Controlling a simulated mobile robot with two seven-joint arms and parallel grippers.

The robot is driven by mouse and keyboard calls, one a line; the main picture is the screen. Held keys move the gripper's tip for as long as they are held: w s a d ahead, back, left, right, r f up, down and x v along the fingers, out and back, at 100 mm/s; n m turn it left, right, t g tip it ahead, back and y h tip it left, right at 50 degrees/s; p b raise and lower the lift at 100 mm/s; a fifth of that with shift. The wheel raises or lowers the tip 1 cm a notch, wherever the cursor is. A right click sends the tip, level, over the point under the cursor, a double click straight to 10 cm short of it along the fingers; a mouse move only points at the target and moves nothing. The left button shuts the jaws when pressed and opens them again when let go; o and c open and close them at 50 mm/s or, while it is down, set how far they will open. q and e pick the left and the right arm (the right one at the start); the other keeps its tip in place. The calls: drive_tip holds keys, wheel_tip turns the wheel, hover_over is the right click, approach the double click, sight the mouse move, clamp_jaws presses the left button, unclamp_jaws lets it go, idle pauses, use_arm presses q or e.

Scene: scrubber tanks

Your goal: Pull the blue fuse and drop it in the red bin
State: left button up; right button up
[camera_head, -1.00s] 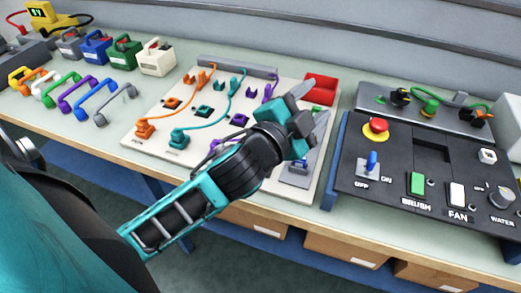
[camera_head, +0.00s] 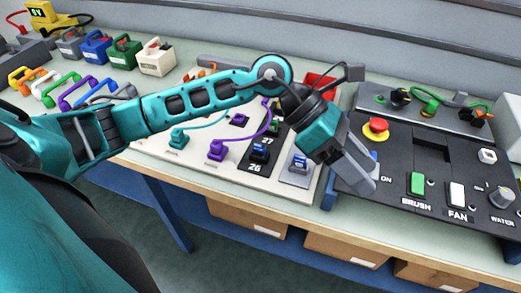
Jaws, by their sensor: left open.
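Small blue pieces sit at the right of the pale board (camera_head: 215,170). One blue piece (camera_head: 259,148) is in a black holder marked 26, and another is partly visible by the mark 27. A further blue piece (camera_head: 299,160) sits on a grey plate. I cannot tell which is the blue fuse. The red bin (camera_head: 318,80) is at the board's back right, partly hidden by my left arm. My left gripper (camera_head: 363,183) is open, pointing down and right over the control panel's left edge, right of the blue pieces. My right gripper is not in view.
The black control panel (camera_head: 440,155) with a red button (camera_head: 376,130) and switches stands to the right. A purple cable (camera_head: 245,133) arches close to the holders. Coloured handles and blocks (camera_head: 95,48) are at the left.

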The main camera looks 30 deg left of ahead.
use_arm(q)
drive_tip(key=w+a+f+m+y, duration=0.1)
drive_tip(key=a+f+y, duration=0.1)
drive_tip(key=a+y, duration=0.3)
drive_tip(key=w+a+f+m+y, duration=0.1)
drive_tip(key=w+a+f+y, duration=0.1)
drive_tip(key=a, duration=0.5)
drive_tip(key=y, duration=0.5)
hover_over(260, 145)
drive_tip(key=shift+s+r+n, duration=0.1)
drive_tip(key=shift+r+n, duration=0.2)
drive_tip(key=shift+n, duration=0.1)
drive_tip(key=shift+f, duration=0.2)
drive_tip(key=shift+f, duration=0.6)
wheel_tip(260, 145, down, 6)
drive_tip(key=b, duration=0.4)
drive_tip(key=shift+f, duration=0.2)
drive_tip(key=shift+f+b, duration=0.55)
drive_tip(key=shift+f, duration=0.05)
drive_tip(key=shift+r, duration=0.1)
